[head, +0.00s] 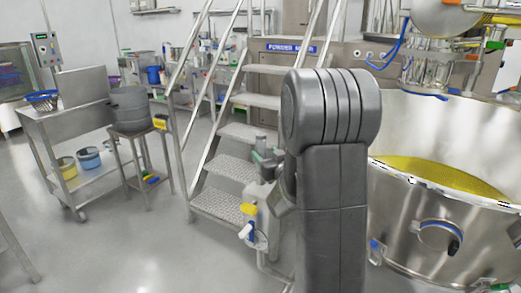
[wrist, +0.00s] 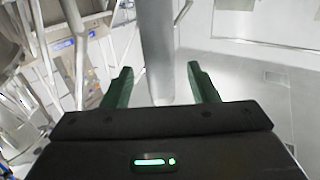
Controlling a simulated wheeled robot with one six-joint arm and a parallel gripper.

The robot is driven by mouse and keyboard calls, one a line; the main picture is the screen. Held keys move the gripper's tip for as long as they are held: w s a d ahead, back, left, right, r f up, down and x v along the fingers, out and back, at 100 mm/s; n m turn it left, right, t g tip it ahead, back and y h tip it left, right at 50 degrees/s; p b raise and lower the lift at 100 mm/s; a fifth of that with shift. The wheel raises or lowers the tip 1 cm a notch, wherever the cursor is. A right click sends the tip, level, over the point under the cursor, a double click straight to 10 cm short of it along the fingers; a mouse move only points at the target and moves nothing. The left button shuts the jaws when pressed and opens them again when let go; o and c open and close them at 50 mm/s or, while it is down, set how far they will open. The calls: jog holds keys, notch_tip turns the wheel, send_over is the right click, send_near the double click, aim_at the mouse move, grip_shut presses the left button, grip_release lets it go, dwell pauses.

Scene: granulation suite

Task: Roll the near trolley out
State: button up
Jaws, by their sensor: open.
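A steel trolley (head: 72,122) with a raised back panel, lower shelf and casters stands on the floor at the left in the head view. A blue basket (head: 41,97) sits on its top. Two tubs, one yellowish (head: 65,167) and one blue-grey (head: 88,157), are on its lower shelf. My gripper (wrist: 160,68) shows in the wrist view with its two green fingers apart. A smooth grey upright shape (wrist: 155,45) appears between and beyond the fingers; I cannot tell whether it is touched. I cannot make out the trolley in the wrist view.
A small stand (head: 128,158) holding a grey pot (head: 130,107) is just right of the trolley. Steel steps (head: 230,165) rise at the centre. A large steel vessel with yellow contents (head: 440,215) fills the right. Open floor (head: 130,245) lies in front of the trolley.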

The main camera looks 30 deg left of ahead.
aim_at(263, 152)
jog(key=shift+x, duration=2.1)
jog(key=shift+c, duration=0.3)
grip_shut()
